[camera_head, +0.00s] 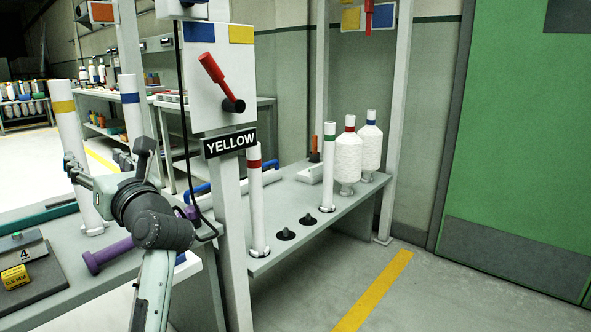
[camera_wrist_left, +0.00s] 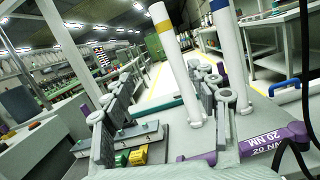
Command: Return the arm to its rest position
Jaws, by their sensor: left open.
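My left arm rises from the bottom of the head view, and its gripper (camera_head: 132,160) is over the grey bench on the left, beside a white post. In the left wrist view the gripper's two fingers (camera_wrist_left: 168,92) stand wide apart with nothing held between them. White posts with yellow and blue bands show beyond the fingers. A purple torque wrench (camera_wrist_left: 275,140) marked 20 NM lies on the bench close by; part of it also shows in the head view (camera_head: 110,255). My right gripper is in neither view.
A panel post with a YELLOW sign (camera_head: 230,142) and a red lever (camera_head: 222,82) stands just right of my arm. A grey shelf (camera_head: 290,205) behind holds white-wrapped spools (camera_head: 348,155) and posts. A block marked 4 (camera_head: 22,252) lies left. Floor at right is clear.

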